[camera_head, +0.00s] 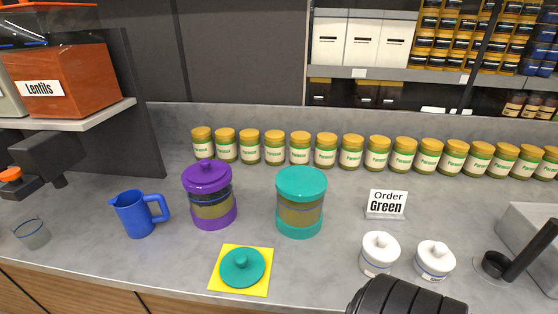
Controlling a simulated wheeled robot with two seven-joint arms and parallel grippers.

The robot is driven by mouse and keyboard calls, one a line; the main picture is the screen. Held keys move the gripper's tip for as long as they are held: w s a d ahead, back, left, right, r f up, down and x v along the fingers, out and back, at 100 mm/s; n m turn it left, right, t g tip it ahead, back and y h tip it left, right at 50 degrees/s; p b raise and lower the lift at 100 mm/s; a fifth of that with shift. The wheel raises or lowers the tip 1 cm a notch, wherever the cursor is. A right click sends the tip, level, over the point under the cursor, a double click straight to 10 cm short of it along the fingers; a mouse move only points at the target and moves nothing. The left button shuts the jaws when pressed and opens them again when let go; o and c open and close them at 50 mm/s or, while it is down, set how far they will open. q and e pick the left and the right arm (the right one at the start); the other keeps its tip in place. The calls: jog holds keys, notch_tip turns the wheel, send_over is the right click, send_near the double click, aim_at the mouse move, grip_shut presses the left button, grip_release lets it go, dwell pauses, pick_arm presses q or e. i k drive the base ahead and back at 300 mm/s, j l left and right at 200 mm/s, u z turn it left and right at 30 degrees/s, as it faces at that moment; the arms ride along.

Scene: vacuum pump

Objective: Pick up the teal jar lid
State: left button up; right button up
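The teal jar lid (242,267) is round with a small knob on top. It lies flat, knob up, on a yellow square mat (217,284) near the counter's front edge. A jar (300,203) with a teal top and teal base stands behind it to the right. A purple jar (210,213) with a purple knobbed lid stands behind it to the left. No gripper fingers show in the head view. A black rounded part at the bottom right of centre may be mine. Nothing touches the teal lid from above.
A blue jug (138,213) and a glass (32,234) stand to the left. Two white lidded pots (379,254) and an "Order Green" sign (387,203) stand to the right. A row of yellow-lidded jars (300,149) lines the back. The counter around the mat is clear.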

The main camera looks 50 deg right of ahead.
aim_at(242, 267)
jog(key=z, duration=1.15)
